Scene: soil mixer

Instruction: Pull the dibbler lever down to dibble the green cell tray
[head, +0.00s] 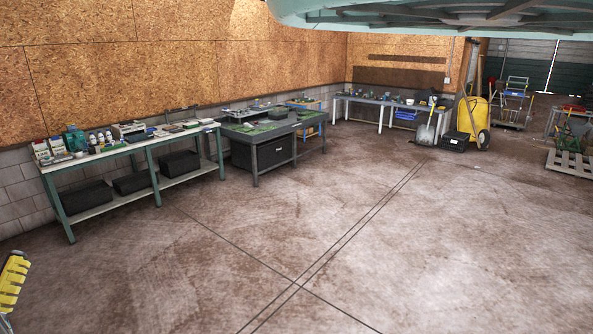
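Small green items (258,129), possibly trays, lie on a dark grey bench (280,143) against the back wall, left of the middle. They are too small and far off for me to tell whether one is the green cell tray. I cannot make out the dibbler or its lever. My gripper does not show in the head view.
A long green-framed bench (140,145) with bottles and boxes stands on the left. White tables (385,102), a shovel (427,128), a yellow mixer (474,116) and a wooden pallet (570,164) are farther back. A yellow object (12,281) edges in at lower left. The middle floor is clear.

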